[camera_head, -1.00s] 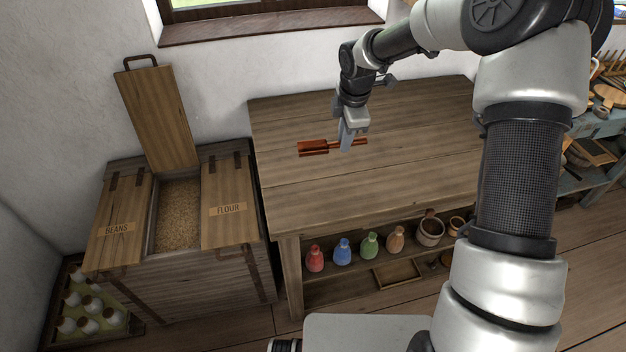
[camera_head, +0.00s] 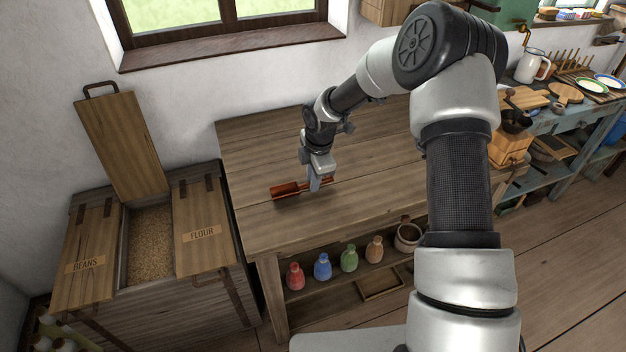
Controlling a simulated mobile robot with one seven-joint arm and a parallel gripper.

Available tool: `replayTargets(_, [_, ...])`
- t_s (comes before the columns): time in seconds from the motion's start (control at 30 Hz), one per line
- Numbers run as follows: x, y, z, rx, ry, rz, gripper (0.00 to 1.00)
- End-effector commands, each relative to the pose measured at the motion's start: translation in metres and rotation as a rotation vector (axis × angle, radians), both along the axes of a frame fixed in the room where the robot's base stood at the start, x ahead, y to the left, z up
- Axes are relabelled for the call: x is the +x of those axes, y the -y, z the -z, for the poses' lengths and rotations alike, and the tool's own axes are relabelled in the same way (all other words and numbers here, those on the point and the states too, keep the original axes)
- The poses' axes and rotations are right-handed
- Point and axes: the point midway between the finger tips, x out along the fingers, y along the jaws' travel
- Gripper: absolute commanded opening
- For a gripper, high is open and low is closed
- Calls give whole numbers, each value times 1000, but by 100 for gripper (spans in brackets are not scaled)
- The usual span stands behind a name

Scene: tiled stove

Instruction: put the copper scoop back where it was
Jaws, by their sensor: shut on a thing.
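The copper scoop (camera_head: 286,190) is a reddish metal scoop with its bowl to the left and its handle to the right. My gripper (camera_head: 315,186) is shut on the scoop's handle. The scoop is over the left part of the wooden table (camera_head: 245,150). I cannot tell whether it touches the tabletop. To the left stands a wooden chest (camera_head: 180,284) with BEANS (camera_head: 85,265) and FLOUR (camera_head: 201,234) lids closed. Its middle lid (camera_head: 122,145) stands open against the wall, showing grain (camera_head: 150,245) inside.
A shelf under the table holds red (camera_head: 295,276), blue (camera_head: 322,267), green (camera_head: 348,258) and tan (camera_head: 374,249) bottles, a pot (camera_head: 407,238) and a shallow tray (camera_head: 380,282). A blue-grey bench (camera_head: 560,120) with kitchenware stands at right. Most of the tabletop is bare.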

Motion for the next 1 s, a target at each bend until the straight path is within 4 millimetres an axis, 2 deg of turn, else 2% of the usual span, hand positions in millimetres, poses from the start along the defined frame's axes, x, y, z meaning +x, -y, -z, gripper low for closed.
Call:
replayTargets(0.17, [0,0,4,0,0,0,0])
replayTargets(0.2, [0,0,3,0,0,0,18])
replayTargets(0.3, [0,0,3,0,0,0,34])
replayTargets(0.57, [0,0,2,0,0,0,34])
replayTargets(0.7, [0,1,-6,0,1,1,34])
replayTargets(0.87, [-6,3,-35,-1,3,2,34])
replayTargets(1.0, [-12,5,-66,-1,3,1,34])
